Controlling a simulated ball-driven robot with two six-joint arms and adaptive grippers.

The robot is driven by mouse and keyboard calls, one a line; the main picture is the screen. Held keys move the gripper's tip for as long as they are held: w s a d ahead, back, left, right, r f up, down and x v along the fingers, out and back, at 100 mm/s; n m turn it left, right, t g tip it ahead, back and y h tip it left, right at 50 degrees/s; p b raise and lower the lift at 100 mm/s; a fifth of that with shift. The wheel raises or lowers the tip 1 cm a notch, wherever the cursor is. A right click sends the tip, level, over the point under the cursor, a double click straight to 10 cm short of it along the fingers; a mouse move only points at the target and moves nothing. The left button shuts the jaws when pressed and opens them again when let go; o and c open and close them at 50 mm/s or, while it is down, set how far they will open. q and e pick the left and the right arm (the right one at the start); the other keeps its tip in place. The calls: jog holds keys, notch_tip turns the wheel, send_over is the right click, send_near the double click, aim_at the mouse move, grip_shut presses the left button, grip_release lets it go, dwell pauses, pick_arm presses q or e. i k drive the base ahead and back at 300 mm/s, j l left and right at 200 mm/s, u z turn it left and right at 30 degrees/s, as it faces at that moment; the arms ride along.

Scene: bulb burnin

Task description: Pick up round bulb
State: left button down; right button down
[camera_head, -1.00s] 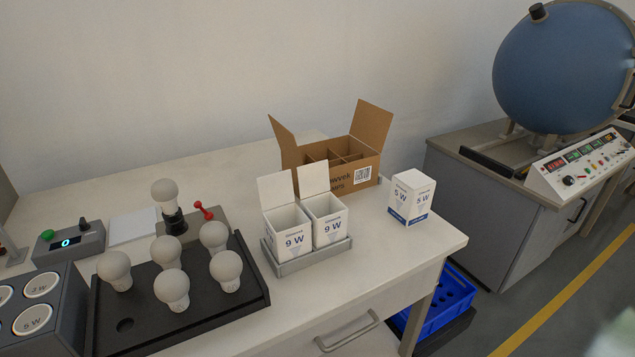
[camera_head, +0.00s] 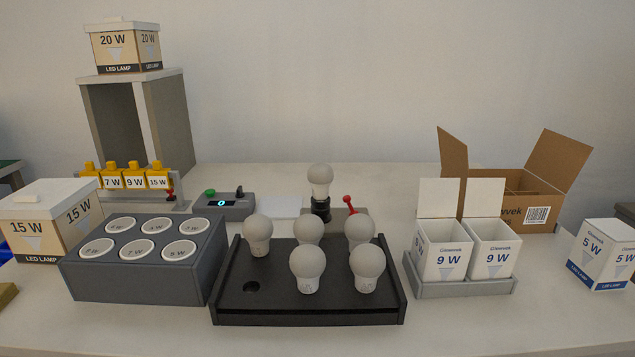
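Several round white bulbs stand upright in a black tray (camera_head: 305,314): a back left bulb (camera_head: 258,234), a back middle bulb (camera_head: 308,230), a back right bulb (camera_head: 359,230), a front middle bulb (camera_head: 307,268) and a front right bulb (camera_head: 367,267). The tray's front left hole (camera_head: 252,287) is empty. Another round bulb (camera_head: 320,181) sits upright in a black socket (camera_head: 320,208) behind the tray, beside a red lever (camera_head: 349,203). Neither of my grippers is in view.
A grey block (camera_head: 140,277) with several labelled round wells stands left of the tray. Open 9 W cartons (camera_head: 443,255) stand in a grey holder right of it. A 15 W box (camera_head: 48,220), a 5 W box (camera_head: 601,254) and a cardboard box (camera_head: 520,192) flank these. The table's front strip is clear.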

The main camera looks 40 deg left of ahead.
aim_at(320, 176)
jog(key=u, duration=1.2)
